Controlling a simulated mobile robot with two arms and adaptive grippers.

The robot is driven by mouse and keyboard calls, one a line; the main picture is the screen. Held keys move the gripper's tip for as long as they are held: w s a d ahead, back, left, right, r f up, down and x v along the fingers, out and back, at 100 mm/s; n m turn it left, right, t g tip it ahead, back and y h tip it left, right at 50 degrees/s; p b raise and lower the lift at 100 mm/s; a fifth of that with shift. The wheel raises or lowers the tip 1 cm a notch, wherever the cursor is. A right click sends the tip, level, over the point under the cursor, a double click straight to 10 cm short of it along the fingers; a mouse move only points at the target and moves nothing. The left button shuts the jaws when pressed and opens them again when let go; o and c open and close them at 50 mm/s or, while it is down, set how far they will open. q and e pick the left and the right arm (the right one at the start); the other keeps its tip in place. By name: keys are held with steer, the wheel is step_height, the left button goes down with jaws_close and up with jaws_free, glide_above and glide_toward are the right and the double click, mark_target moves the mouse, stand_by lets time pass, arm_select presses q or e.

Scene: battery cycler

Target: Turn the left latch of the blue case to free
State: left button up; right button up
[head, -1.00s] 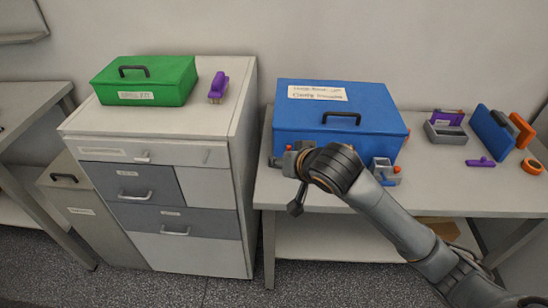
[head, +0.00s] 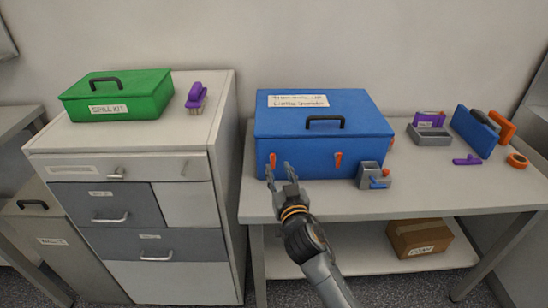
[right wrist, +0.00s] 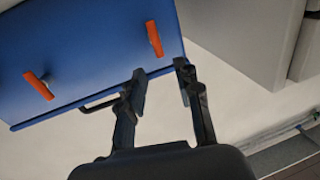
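The blue case (head: 305,152) stands shut on the table, with a black handle on its lid. Two orange latches are on its front: the left latch (head: 273,161) and the right latch (head: 338,160), both near upright. My right gripper (head: 278,170) is open and empty in front of the case's left end, its fingertips close to the left latch; contact cannot be told. In the right wrist view the open fingers (right wrist: 162,82) show apart, with the left latch (right wrist: 154,38) beyond them and the right latch (right wrist: 38,85) farther left. My left gripper is not in view.
A grey holder (head: 371,177) with a blue part stands before the case's right end. A grey bin (head: 430,136), blue and orange items and a tape roll (head: 517,160) lie farther right. A drawer cabinet (head: 130,220) with a green spill kit (head: 120,98) stands left.

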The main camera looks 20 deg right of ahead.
mark_target(273, 156)
steer(key=w, duration=0.6)
steer(key=shift+w+d, duration=0.15)
steer(key=shift+d, duration=0.1)
steer(key=shift+c, duration=0.2)
jaws_close()
